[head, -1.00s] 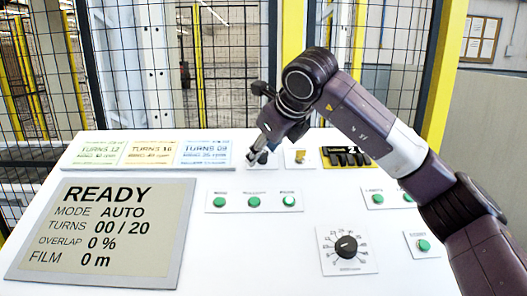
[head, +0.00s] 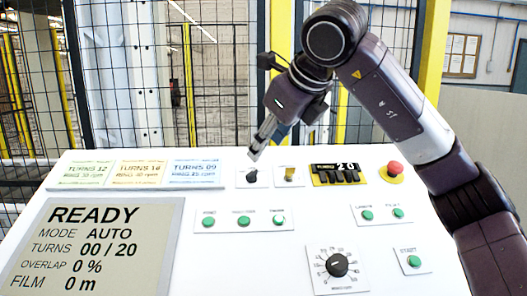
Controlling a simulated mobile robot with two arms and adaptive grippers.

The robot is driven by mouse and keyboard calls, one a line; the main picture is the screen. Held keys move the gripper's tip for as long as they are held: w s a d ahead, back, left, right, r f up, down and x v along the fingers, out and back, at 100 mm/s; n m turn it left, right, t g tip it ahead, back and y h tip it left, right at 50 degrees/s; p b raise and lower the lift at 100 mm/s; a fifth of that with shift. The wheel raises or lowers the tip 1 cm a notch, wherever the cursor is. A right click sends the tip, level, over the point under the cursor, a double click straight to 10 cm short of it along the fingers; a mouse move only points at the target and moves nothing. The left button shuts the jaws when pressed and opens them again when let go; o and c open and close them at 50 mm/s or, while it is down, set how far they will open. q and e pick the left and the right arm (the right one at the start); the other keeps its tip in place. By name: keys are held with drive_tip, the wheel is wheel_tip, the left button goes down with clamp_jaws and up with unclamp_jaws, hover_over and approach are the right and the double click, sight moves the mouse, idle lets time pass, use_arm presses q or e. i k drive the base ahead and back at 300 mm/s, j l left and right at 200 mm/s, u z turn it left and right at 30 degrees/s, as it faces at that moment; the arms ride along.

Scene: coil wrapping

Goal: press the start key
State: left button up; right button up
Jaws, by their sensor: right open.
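The start key is a green round button (head: 414,261) on a small white plate at the lower right of the sloping white panel (head: 290,235); its small label seems to read START. My right gripper (head: 260,147) is open and empty, above the panel's back edge, fingers pointing down over a black knob (head: 251,177). A gap to that knob is hard to judge. The gripper is well up and left of the start key. My left gripper is out of view.
A display (head: 92,250) reads READY, AUTO, 00 / 20. A mesh fence (head: 180,70) stands behind.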

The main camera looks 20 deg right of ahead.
sight(414, 261)
drive_tip(key=k+l, duration=0.1)
drive_tip(key=k, duration=0.55)
drive_tip(key=k+l, duration=0.15)
drive_tip(key=k, duration=0.5)
drive_tip(key=k+l, duration=0.1)
drive_tip(key=k, duration=0.6)
